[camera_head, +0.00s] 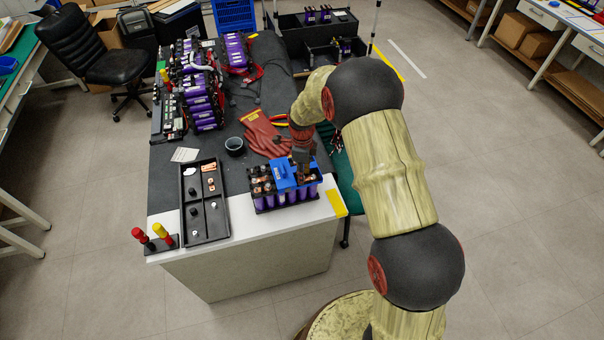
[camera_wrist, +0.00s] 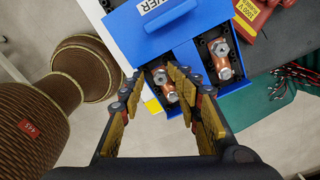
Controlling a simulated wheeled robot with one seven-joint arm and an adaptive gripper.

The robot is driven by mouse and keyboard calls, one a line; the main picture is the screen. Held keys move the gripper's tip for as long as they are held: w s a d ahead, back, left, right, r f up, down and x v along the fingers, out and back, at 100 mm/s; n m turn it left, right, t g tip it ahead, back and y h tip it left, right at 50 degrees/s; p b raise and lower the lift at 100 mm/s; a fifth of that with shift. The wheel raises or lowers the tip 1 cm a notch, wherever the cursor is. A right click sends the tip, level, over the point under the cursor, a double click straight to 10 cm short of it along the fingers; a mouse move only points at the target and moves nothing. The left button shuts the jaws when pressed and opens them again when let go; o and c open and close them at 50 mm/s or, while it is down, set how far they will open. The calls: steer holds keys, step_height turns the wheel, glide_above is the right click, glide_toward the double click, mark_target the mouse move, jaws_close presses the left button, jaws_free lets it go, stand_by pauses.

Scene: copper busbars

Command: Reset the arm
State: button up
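My gripper (camera_head: 303,168) is above the right part of a battery module (camera_head: 284,200) with purple cells near the table's front right corner. In the wrist view my gripper (camera_wrist: 155,80) is open, its two fingers apart. A copper busbar (camera_wrist: 161,90) with bolts shows between and beyond the fingertips, partly hidden by the right finger; I cannot tell whether they touch. A second copper busbar (camera_wrist: 219,58) lies to its right in a blue-walled slot. A blue cover (camera_head: 283,168) sits on the module; it also shows in the wrist view (camera_wrist: 152,32).
A black compartment tray (camera_head: 223,226) with copper pieces and small parts stands left of the module. Red gloves (camera_head: 264,136) and a black cup (camera_head: 235,146) lie behind. Red and yellow-handled tools (camera_head: 160,238) stand at the front left corner. More battery modules (camera_head: 200,90) stand farther back.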

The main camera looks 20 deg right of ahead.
steer(key=shift+r+p, duration=1.55)
steer(key=shift+r, duration=1.4)
